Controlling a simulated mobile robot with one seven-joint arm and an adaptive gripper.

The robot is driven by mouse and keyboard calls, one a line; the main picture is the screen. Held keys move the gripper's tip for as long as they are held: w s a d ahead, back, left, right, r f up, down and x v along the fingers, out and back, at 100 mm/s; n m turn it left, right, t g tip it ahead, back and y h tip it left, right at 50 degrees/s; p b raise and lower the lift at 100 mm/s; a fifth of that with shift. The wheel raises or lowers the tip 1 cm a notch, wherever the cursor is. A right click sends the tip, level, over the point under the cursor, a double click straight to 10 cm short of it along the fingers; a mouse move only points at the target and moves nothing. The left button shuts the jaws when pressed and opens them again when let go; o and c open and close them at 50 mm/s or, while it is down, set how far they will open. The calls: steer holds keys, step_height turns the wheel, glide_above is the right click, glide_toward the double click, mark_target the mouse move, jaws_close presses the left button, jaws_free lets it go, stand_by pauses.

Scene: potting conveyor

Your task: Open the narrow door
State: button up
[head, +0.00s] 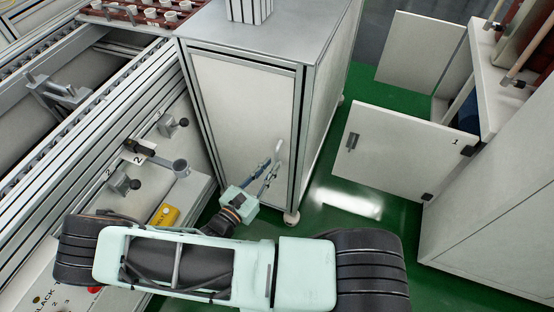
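The narrow door (235,110) is the white front panel of the metal-framed cabinet in the middle of the head view. It sits flush in its frame and looks closed. A small pale upright handle (279,150) is on its right side. My gripper (273,165) is in front of the door, with its fingertips at the lower end of the handle. The fingers show as two thin dark and bluish parts. Whether they touch or grip the handle is too small to tell.
A cabinet at right has an open door marked 1 (395,150) and another open panel (420,48) behind it. The conveyor (95,125) with clamps and a yellow box (165,216) runs along the left. Green floor (345,200) is clear between the cabinets.

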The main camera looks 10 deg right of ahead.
mark_target(276, 159)
steer(key=shift+x, duration=2.1)
steer(key=shift+c, duration=0.4)
jaws_close()
